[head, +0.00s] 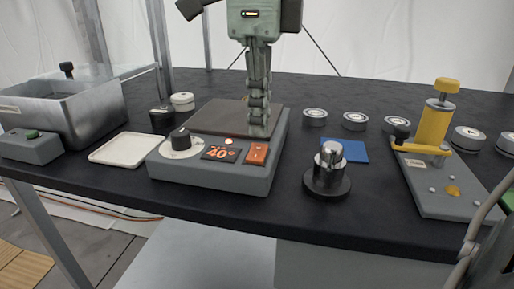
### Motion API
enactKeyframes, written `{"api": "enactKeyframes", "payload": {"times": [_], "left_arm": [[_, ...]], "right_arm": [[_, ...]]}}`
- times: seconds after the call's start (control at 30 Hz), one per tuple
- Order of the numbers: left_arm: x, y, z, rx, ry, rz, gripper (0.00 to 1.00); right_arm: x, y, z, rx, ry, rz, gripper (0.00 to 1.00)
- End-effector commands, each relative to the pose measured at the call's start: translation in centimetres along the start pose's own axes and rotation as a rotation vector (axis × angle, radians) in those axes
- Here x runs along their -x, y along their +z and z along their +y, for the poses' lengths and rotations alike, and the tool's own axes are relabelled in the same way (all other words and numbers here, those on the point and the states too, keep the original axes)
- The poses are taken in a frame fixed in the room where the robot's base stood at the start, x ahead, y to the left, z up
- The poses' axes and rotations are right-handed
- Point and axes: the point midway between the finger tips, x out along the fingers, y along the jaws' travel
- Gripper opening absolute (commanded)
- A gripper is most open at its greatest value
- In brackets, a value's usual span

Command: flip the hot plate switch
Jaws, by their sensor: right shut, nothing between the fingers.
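The hot plate (215,178) is a grey box with a dark flat top, standing near the front of the black table. Its sloped front has a black knob on a white dial (181,144), a small display reading 40 (220,153) and an orange-red rocker switch (257,153) at the right. My right gripper (258,132) points straight down from above, shut and empty. Its fingertips appear just behind the switch in the picture, over the front right of the dark top. I cannot tell whether they touch anything.
A metal water bath (85,117) and a white tray (123,149) stand left. A metal cylinder on a black base (327,178) and a blue pad (345,151) lie right. Beyond is a yellow press (434,125). Several round tins (354,120) line the back.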

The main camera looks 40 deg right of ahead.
Motion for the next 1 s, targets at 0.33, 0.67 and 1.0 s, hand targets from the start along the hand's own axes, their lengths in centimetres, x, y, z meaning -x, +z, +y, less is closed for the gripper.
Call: {"api": "enactKeyframes", "payload": {"times": [0.33, 0.67, 1.0], "left_arm": [[-0.1, 0.1, 0.0, 0.002, 0.000, -0.005, 0.46], [-0.4, 0.2, 0.1, 0.001, 0.000, -0.002, 0.46], [-0.8, 0.3, 0.1, 0.001, 0.000, -0.001, 0.46]], "right_arm": [[0.0, 0.0, 0.0, 0.000, 0.000, 0.000, 0.00], [-0.5, 0.0, 0.0, 0.000, 0.000, 0.000, 0.00], [-1.0, 0.0, 0.0, 0.000, 0.000, 0.000, 0.00]]}}
